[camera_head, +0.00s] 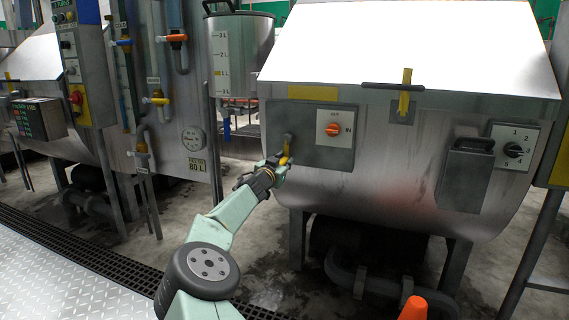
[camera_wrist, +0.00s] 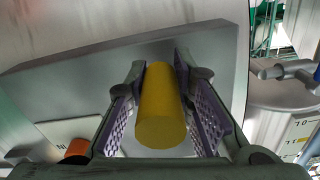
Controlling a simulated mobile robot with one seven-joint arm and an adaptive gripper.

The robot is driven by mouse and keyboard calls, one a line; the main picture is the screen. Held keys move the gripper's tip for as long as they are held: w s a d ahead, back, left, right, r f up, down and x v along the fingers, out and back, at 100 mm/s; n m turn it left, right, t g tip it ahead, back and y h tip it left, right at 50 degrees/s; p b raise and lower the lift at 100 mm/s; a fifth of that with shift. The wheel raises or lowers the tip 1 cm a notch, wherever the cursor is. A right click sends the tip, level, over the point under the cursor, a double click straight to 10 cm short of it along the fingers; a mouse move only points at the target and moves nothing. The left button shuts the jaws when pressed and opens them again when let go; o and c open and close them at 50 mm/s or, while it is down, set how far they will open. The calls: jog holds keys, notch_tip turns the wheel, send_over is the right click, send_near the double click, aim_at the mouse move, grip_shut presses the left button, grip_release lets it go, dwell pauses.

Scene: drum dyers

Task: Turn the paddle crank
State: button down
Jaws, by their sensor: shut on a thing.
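The paddle crank is on the front of the steel drum, at the left of a grey plate. Its yellow handle (camera_head: 285,152) shows just beyond my gripper (camera_head: 270,170) in the head view. In the wrist view the yellow cylindrical handle (camera_wrist: 163,108) sits between the two fingers of my gripper (camera_wrist: 165,110), with a purple patterned pad on each side. My gripper is shut on the handle. The crank's arm and pivot are mostly hidden or small.
An orange selector knob (camera_head: 333,129) is right of the crank on the same plate. A yellow latch (camera_head: 405,92), a grey box (camera_head: 466,172) and a black dial (camera_head: 513,149) are farther right. A gauged tank (camera_head: 238,60) and piping stand left.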

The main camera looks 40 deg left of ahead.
jog(key=shift+w+d+r, duration=0.1)
jog(key=shift+d+r, duration=0.05)
jog(key=shift+r, duration=0.05)
jog(key=c, duration=1.6)
grip_release()
jog(key=shift+c, duration=0.2)
jog(key=shift+o, duration=1.4)
jog(key=shift+f, duration=0.15)
jog(key=shift+s+f, duration=0.25)
jog(key=shift+s, duration=0.45)
jog(key=v, duration=1)
jog(key=shift+s+d+r, duration=0.2)
jog(key=shift+s+r, duration=0.1)
jog(key=shift+s, duration=0.05)
